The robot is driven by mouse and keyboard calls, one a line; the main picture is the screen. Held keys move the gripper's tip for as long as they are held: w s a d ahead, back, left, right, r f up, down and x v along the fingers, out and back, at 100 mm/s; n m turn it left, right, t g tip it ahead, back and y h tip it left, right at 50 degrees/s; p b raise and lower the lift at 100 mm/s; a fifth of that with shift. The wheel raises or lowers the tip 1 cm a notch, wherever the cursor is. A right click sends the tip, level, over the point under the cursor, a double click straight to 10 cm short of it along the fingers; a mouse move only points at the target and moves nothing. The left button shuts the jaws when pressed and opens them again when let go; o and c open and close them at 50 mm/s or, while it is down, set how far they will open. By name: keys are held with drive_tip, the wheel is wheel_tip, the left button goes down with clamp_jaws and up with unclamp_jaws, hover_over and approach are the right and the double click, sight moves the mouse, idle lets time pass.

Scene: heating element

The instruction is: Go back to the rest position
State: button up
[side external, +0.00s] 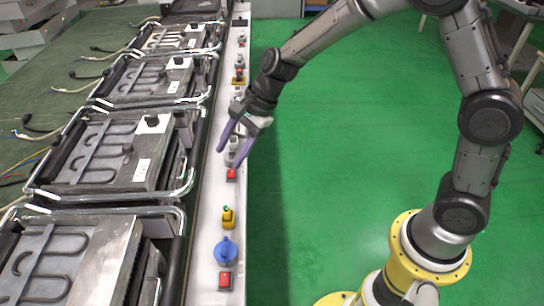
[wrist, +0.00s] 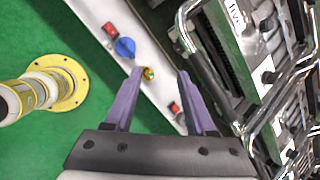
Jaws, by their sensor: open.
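My gripper (side external: 229,158) is open and hangs above the white control rail (side external: 203,245) in the side view, its two purple fingers apart. In the wrist view my gripper (wrist: 160,73) also shows open, with nothing held between the fingers. Beyond the fingertips, a small yellow-green knob (wrist: 149,73) shows on the rail. In the side view a red switch (side external: 231,174) sits just below the fingertips; I cannot tell whether a finger touches it. Part of the rail is hidden behind the fingers.
A yellow knob (side external: 228,217), a blue knob (side external: 225,251) and another red switch (side external: 225,281) are on the rail's near part. Heating element units (side external: 118,150) with metal tube frames line its left side.

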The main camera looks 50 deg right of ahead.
drive_tip(key=s+d+r+n+t+h, duration=0.1)
drive_tip(key=s+d+r+n+t, duration=0.2)
drive_tip(key=s+r, duration=0.4)
drive_tip(key=s+d+r+n, duration=0.3)
drive_tip(key=s+d+r, duration=0.15)
drive_tip(key=r, duration=0.35)
drive_tip(key=s+d+f+n+h, duration=0.1)
drive_tip(key=s+d+n+h, duration=0.1)
drive_tip(key=s+n, duration=0.3)
drive_tip(key=s+d+f+n+h, duration=0.1)
drive_tip(key=s+d+n, duration=0.4)
drive_tip(key=s, duration=0.6)
drive_tip(key=shift+d+f+n+g+h, duration=0.3)
drive_tip(key=shift+f+n+h, duration=0.1)
drive_tip(key=shift+f+n, duration=0.1)
